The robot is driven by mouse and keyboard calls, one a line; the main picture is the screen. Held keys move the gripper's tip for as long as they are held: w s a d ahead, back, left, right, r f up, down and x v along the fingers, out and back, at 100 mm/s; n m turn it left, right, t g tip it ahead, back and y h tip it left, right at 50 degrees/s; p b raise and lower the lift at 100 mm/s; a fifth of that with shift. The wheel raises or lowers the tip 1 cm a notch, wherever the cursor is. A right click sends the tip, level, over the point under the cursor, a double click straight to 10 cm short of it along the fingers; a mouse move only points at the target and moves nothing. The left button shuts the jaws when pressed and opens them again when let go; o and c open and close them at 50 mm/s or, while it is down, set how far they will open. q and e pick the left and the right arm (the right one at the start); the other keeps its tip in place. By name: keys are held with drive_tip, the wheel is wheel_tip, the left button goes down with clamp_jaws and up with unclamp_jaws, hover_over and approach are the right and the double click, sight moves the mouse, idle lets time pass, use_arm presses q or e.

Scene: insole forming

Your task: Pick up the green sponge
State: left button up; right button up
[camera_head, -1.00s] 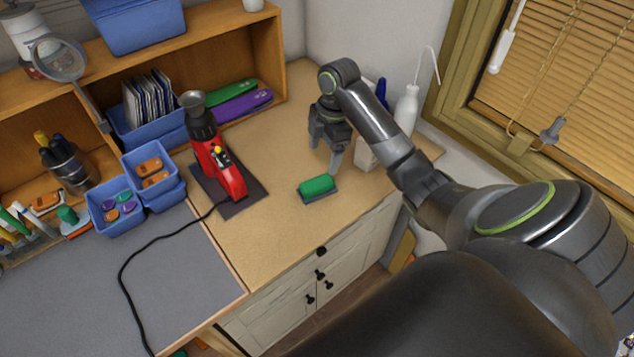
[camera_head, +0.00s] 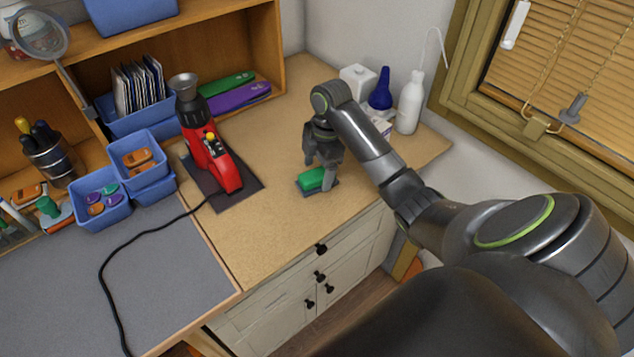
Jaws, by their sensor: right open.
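The green sponge (camera_head: 309,179) lies on the wooden worktop near its front edge, with a dark layer along its underside. My right gripper (camera_head: 319,175) reaches down over it from above and is open. One finger stands in front of the sponge's right end and hides part of it. The other finger is behind or above the sponge and shows poorly. I cannot tell whether the fingers touch it. My left gripper is not in view.
A red machine (camera_head: 213,162) on a dark mat stands left of the sponge, with a black cable. A white bottle (camera_head: 410,103), a blue bulb (camera_head: 381,89) and a white box (camera_head: 357,80) stand behind my right arm. Blue bins (camera_head: 101,211) are at left. The worktop between machine and sponge is clear.

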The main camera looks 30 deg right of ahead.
sight(317, 173)
drive_tip(key=shift+a+f+p, duration=0.15)
drive_tip(key=shift+f+p, duration=0.15)
drive_tip(key=shift+f, duration=0.8)
drive_tip(key=c, duration=1)
drive_tip(key=shift+c, duration=0.2)
drive_tip(key=shift+r, duration=0.1)
drive_tip(key=shift+w+r, duration=0.1)
drive_tip(key=shift+r, duration=0.45)
wheel_tip(317, 173, up, 8)
drive_tip(key=p, duration=0.5)
drive_tip(key=shift+f, duration=0.15)
drive_tip(key=shift+r+p, duration=0.6)
drive_tip(key=shift+p, duration=0.1)
